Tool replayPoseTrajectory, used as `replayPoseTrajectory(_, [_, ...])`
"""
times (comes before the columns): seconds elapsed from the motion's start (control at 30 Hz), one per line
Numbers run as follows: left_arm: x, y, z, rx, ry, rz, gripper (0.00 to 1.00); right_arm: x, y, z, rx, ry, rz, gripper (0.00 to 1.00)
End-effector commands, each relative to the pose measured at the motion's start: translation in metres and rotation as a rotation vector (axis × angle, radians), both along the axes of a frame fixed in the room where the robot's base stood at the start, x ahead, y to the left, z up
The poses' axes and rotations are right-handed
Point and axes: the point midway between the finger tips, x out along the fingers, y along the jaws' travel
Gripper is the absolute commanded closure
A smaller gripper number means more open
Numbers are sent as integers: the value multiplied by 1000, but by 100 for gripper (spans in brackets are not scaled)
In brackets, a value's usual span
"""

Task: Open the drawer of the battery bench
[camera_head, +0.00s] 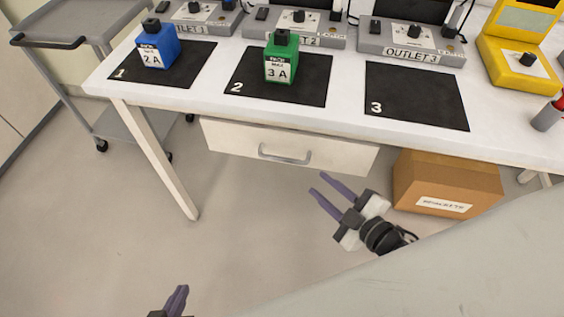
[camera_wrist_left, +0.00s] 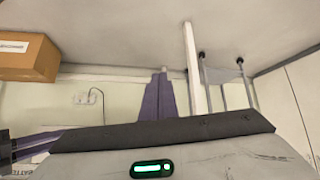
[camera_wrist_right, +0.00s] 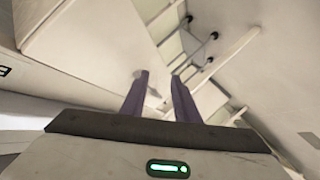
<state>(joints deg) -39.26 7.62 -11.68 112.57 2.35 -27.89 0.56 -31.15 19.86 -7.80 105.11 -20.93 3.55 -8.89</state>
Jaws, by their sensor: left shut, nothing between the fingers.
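The white drawer (camera_head: 325,150) hangs under the bench top, below mats 2 and 3. Its front looks flush under the bench edge, with no open interior showing. A grey bar handle (camera_head: 284,156) is on its front. My right gripper (camera_head: 317,181) is open and empty, to the right of the handle in the head view and apart from it. Its two purple fingers also show spread in the right wrist view (camera_wrist_right: 158,85). My left gripper (camera_head: 181,290) is at the bottom edge of the head view. Its fingers are together and empty in the left wrist view (camera_wrist_left: 158,85).
The white bench (camera_head: 345,60) carries a blue battery (camera_head: 158,45) on mat 1 and a green battery (camera_head: 281,62) on mat 2. Mat 3 (camera_head: 415,95) is bare. A cardboard box (camera_head: 445,180) stands under the bench at right. A grey cart (camera_head: 75,30) stands at left.

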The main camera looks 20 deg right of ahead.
Motion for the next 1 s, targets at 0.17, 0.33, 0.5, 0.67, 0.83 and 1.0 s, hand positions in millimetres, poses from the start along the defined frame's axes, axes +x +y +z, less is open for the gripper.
replayPoseTrajectory(0.17, [3,-7,-16,-6,-9,-13,100,22,4,23,-354,-330,324,72])
replayPoseTrajectory(0.33, [4,-8,-15,-8,-14,-16,100,20,11,29,-485,-444,467,72])
replayPoseTrajectory(0.5, [2,-9,-14,-8,-12,-15,100,34,22,30,-492,-454,478,72])
replayPoseTrajectory(0.67, [1,-9,-15,-9,-9,-15,100,59,40,28,-490,-454,475,72])
replayPoseTrajectory(0.83, [1,-9,-15,-10,-10,-14,100,82,58,25,-490,-451,475,72])
replayPoseTrajectory(1.0, [2,-9,-15,-10,-10,-14,100,97,69,23,-488,-449,474,72])
